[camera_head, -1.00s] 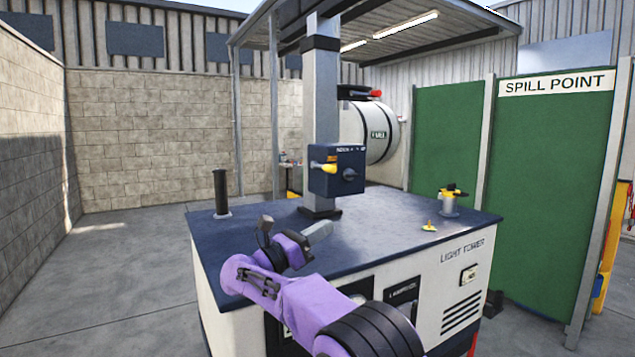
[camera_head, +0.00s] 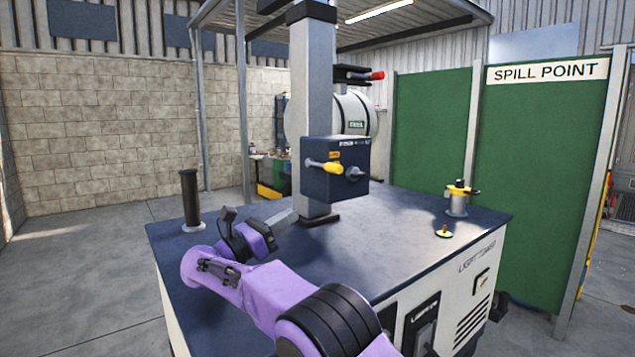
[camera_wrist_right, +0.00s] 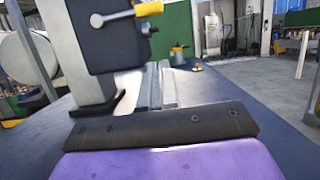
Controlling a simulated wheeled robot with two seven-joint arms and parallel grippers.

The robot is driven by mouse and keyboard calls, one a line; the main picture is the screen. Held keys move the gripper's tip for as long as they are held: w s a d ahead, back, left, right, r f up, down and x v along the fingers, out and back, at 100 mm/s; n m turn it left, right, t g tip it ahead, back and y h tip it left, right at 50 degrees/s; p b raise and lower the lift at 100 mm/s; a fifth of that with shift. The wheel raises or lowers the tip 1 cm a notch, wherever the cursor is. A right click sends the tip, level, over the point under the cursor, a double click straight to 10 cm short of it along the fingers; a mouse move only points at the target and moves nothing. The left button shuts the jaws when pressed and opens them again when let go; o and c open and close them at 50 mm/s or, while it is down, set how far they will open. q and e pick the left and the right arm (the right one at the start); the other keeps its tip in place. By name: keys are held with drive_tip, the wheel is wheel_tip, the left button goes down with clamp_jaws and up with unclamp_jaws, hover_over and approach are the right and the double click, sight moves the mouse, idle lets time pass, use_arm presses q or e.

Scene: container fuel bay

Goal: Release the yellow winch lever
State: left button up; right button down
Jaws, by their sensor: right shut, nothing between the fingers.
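The yellow winch lever (camera_head: 333,168) sticks out of the dark blue winch box (camera_head: 345,185) on the grey mast of the light tower. In the right wrist view the yellow lever (camera_wrist_right: 148,9) shows at the top, on the box (camera_wrist_right: 105,40), with its grey rod pointing left. My right gripper (camera_head: 290,218) is low over the blue deck, left of and below the box, apart from the lever. In the right wrist view its fingers (camera_wrist_right: 157,88) lie together with nothing between them. My left gripper is in neither view.
The mast (camera_head: 313,100) rises from the blue deck (camera_head: 400,250). A black post (camera_head: 190,197) stands at the deck's left. A yellow-topped canister (camera_head: 457,200) and a small yellow-green item (camera_head: 444,232) are at the right. The deck between is clear.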

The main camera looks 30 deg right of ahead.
sight(323, 166)
drive_tip(key=s+r+p+x, duration=0.1)
drive_tip(key=r+p+x, duration=0.1)
drive_tip(key=x, duration=1.1)
drive_tip(key=shift+w+a+r+p, duration=0.3)
drive_tip(key=shift+a+r+p, duration=0.05)
drive_tip(key=shift+p, duration=0.5)
